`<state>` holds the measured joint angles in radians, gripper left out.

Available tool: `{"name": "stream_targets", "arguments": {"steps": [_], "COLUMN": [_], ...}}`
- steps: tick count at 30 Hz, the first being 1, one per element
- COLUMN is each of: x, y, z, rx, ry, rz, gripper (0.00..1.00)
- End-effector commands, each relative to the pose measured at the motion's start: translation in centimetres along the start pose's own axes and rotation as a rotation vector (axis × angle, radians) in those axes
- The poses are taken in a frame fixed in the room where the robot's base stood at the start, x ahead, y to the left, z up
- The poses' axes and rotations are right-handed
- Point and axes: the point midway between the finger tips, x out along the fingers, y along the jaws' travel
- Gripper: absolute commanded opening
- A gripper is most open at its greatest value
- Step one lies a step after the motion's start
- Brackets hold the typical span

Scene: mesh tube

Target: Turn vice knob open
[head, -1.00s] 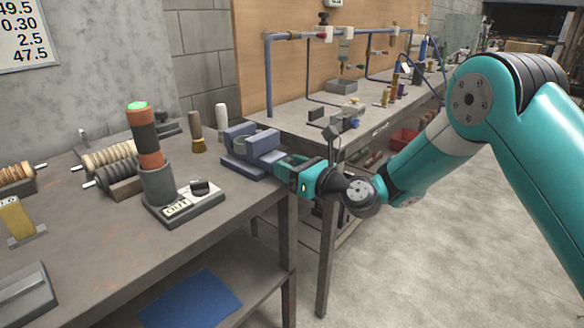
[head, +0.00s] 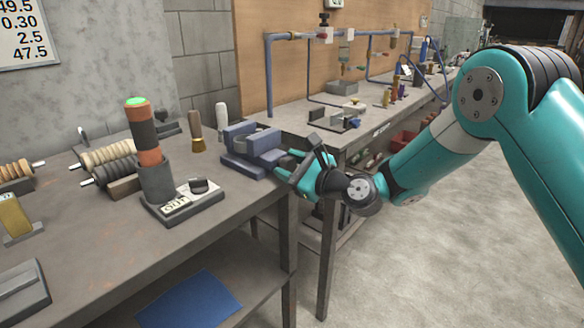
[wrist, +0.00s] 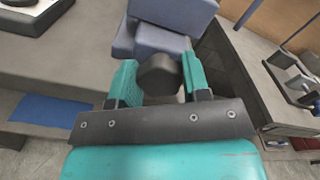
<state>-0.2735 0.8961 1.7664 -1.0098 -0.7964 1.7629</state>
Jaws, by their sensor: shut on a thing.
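The blue-grey vice (head: 252,150) stands at the right edge of the near bench. It also shows at the top of the wrist view (wrist: 160,38). Its dark, rounded knob (wrist: 158,75) faces my gripper and sits between the two teal fingers. My gripper (head: 291,167) is shut on the knob, at the vice's right side and just past the bench edge. In the head view the fingers hide the knob. The gripper is rolled at a tilt there. The vice's two jaws stand apart with a gap between them.
On the near bench (head: 95,240) stand an orange and black cylinder with a green top (head: 148,150), a base with a dark knob (head: 198,187) and two upright handled tools (head: 197,133). A second bench (head: 330,125) lies behind my gripper. Open floor is at right.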

Motion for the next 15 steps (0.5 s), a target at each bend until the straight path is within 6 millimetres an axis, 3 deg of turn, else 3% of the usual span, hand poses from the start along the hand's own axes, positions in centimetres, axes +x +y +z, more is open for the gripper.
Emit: {"name": "stream_targets", "arguments": {"steps": [12, 13, 15], "x": [0.19, 0.19, 0.17], "y": [0.13, 0.13, 0.11], "z": [0.45, 0.46, 0.41], "rx": [-0.008, -0.008, -0.008], "ry": [-0.010, -0.010, -0.009], "rz": [0.004, 0.004, 0.003], "gripper": [0.20, 0.45, 0.62]}}
